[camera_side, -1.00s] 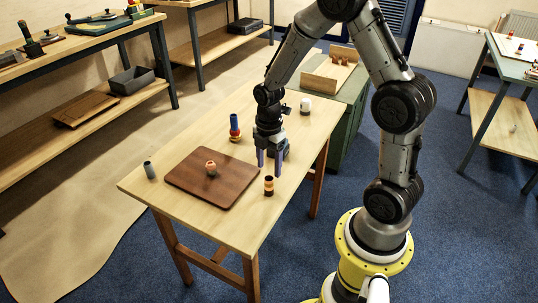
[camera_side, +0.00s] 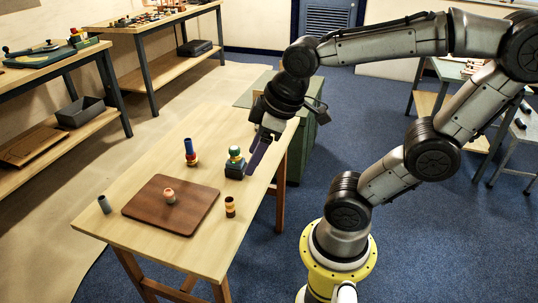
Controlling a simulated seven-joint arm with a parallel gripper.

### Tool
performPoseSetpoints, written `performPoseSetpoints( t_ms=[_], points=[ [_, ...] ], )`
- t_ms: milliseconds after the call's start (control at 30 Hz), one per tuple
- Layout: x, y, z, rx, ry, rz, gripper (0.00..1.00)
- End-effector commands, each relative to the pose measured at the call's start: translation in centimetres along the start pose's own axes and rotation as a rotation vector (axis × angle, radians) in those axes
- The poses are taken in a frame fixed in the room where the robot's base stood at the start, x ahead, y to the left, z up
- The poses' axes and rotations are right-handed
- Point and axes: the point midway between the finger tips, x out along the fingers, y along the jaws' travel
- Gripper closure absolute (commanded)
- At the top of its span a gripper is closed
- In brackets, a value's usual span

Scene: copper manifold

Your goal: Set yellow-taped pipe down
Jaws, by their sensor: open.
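A short dark pipe piece with yellow-orange bands (camera_side: 230,207) stands upright on the wooden table, just right of the brown board; it may be the yellow-taped pipe, but the tape is too small to be sure. A blue pipe (camera_side: 189,148) stands upright in a red and yellowish base behind the board. A copper-coloured fitting (camera_side: 169,196) sits on the brown board (camera_side: 140,210). My gripper (camera_side: 257,157) is open and raised near the table's right edge, its purple-grey fingers tilted down and left. I see nothing between the fingers; they overlap in this view.
A dark block with a green-topped piece (camera_side: 235,164) stands just left of my gripper. A grey cylinder (camera_side: 104,204) stands at the table's left corner. The wooden table (camera_side: 196,249) is bare along its front edge. A green cabinet (camera_side: 303,150) stands behind the table.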

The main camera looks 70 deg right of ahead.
Motion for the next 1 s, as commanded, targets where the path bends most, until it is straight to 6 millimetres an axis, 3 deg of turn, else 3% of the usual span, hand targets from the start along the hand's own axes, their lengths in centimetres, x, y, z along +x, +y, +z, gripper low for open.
performPoseSetpoints(
  t_ms=[100,267,1000],
  points=[
    [-1.5,-1.1,1.5,0.147,0.060,-0.002,0.37],
    [-2.2,-1.7,2.5,0.245,0.088,-0.009,0.37],
    [-2.2,-1.7,2.5,0.256,0.088,-0.010,0.37]
  ],
)
